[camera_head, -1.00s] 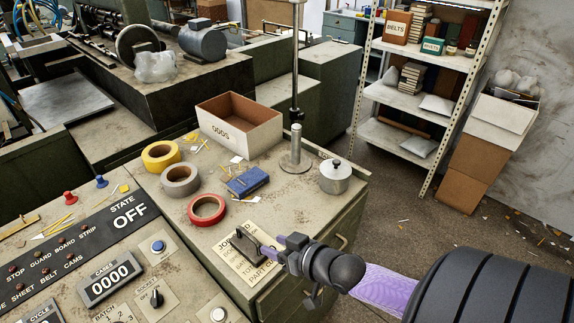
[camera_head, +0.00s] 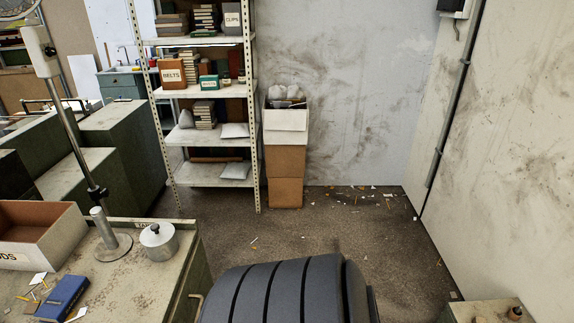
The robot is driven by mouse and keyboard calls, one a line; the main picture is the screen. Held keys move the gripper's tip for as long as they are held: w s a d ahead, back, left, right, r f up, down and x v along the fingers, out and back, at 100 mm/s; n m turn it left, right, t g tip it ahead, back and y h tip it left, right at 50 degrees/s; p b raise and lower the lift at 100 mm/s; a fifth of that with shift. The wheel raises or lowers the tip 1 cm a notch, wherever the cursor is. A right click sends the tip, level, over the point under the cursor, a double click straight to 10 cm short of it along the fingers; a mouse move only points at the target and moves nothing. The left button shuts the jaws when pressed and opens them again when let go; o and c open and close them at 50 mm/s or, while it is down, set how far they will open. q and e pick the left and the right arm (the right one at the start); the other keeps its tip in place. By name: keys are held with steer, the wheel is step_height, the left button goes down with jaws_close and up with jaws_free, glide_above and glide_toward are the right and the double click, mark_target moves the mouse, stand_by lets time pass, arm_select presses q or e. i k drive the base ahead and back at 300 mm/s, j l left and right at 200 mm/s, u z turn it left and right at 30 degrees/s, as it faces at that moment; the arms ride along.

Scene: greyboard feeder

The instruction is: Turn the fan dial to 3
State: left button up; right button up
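No fan and no fan dial can be made out in this view. A greenish cabinet top (camera_head: 487,312) shows at the bottom right edge, with a small dark knob-like piece (camera_head: 515,313) on it, cut off by the frame; I cannot tell what it is. A black ribbed part of my own arm fills the bottom middle. Neither of my grippers is in view.
A worn bench (camera_head: 150,275) at left bears a box (camera_head: 45,245), a lidded metal pot (camera_head: 159,242), a post on a round base (camera_head: 114,247) and a blue book (camera_head: 62,298). Shelving (camera_head: 205,92) and stacked cartons (camera_head: 285,160) stand behind. The floor (camera_head: 320,225) is mostly open.

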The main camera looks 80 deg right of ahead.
mark_target(49, 51)
steer(key=z, duration=1.5)
